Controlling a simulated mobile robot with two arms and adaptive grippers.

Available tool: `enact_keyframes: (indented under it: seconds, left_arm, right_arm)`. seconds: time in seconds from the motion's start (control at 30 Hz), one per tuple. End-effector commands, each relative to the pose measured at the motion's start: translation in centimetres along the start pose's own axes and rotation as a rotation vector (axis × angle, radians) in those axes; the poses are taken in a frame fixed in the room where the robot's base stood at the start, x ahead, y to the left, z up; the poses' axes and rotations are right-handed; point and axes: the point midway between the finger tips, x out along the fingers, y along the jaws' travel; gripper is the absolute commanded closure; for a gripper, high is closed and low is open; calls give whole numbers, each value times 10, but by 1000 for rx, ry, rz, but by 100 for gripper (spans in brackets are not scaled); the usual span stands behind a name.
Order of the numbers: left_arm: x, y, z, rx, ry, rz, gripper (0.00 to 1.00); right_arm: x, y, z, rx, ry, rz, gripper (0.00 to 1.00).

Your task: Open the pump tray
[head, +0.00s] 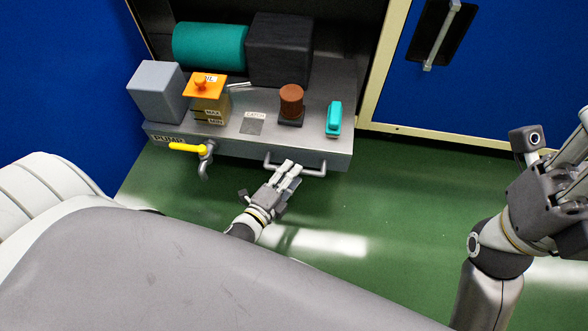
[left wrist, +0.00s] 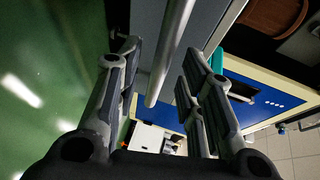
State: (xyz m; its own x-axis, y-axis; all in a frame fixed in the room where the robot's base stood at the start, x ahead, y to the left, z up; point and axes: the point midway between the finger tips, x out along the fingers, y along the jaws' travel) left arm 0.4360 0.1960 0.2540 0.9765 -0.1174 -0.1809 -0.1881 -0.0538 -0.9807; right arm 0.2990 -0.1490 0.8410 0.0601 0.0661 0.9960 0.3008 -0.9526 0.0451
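The grey pump tray (head: 237,149) sits at the bottom of an open cabinet, with a "PUMP" label on its front. Its silver bar handle (head: 316,174) is on the right half of the front face. My left gripper (head: 291,167) is at this handle, fingers pointing toward the tray. In the left wrist view the handle bar (left wrist: 171,52) runs between the spread fingers, with gaps on both sides. My right gripper (head: 572,180) is at the right edge, away from the tray, partly cut off; its fingertips are not clear.
On the tray stand a teal cylinder (head: 210,45), a black box (head: 279,50), a grey box (head: 158,92), an orange-topped container (head: 208,100), a brown cap (head: 291,100) and a teal part (head: 334,118). A yellow-handled tap (head: 188,148) juts from the front. Green floor (head: 400,200) is clear.

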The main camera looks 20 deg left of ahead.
Motion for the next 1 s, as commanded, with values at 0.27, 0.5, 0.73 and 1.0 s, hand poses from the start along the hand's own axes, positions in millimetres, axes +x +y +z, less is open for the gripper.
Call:
enact_keyframes:
  seconds: [0.27, 0.5, 0.73, 1.0]
  left_arm:
    - [-59, 2, 0, -1, -1, 4, 65]
    - [-89, 1, 0, -1, 0, 3, 65]
    - [-95, 0, 0, 0, 0, 0, 65]
    - [-94, 0, 0, -1, 0, 1, 65]
  right_arm:
    - [-1, 0, 1, 1, -2, 2, 60]
    - [-1, 0, 1, 1, -3, 3, 60]
    - [-1, 0, 1, 1, -3, 3, 60]
    - [-1, 0, 1, 1, -3, 3, 60]
